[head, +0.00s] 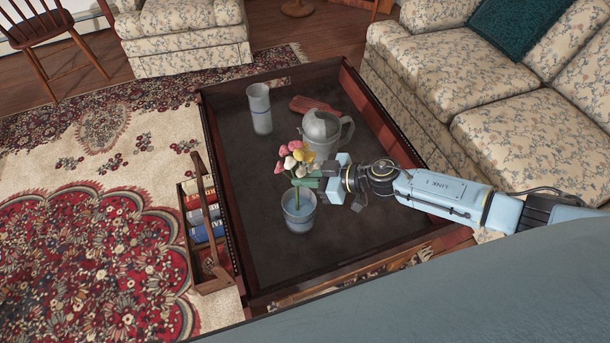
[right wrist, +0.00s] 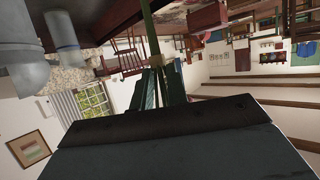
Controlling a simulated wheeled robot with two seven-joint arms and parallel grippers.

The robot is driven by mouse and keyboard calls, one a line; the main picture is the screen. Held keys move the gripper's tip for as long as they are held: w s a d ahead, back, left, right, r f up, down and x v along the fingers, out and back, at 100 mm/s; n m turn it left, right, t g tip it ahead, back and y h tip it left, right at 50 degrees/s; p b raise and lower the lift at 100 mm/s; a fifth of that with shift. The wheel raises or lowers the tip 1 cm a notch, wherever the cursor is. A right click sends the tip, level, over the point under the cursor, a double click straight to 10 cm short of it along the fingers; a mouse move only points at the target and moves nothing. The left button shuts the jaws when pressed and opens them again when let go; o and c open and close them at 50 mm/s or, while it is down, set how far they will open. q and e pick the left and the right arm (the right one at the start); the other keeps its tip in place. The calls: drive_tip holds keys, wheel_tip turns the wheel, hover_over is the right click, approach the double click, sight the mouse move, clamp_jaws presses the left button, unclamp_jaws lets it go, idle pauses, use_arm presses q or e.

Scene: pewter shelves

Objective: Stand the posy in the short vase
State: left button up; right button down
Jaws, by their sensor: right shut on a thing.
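The posy (head: 296,158), with pink, white and yellow blooms on green stems, is upright in my right gripper (head: 310,182), which is shut on its stems. A green stem (right wrist: 148,25) runs between the fingertips (right wrist: 165,85) in the right wrist view. The short vase (head: 299,214), pale blue-grey and wide-mouthed, stands right below. The stems' lower end shows within the vase's mouth in the head view; how deep it reaches I cannot tell. My left gripper is not in view.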

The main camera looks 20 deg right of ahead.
unclamp_jaws()
idle(0.8)
idle(0.5)
drive_tip(key=shift+d, duration=0.1)
drive_tip(key=s+d+p, duration=0.1)
drive_tip(key=s+d, duration=0.6)
drive_tip(key=d, duration=0.3)
drive_tip(key=shift+s+d, duration=0.2)
drive_tip(key=shift+s, duration=0.1)
idle(0.7)
idle(1.3)
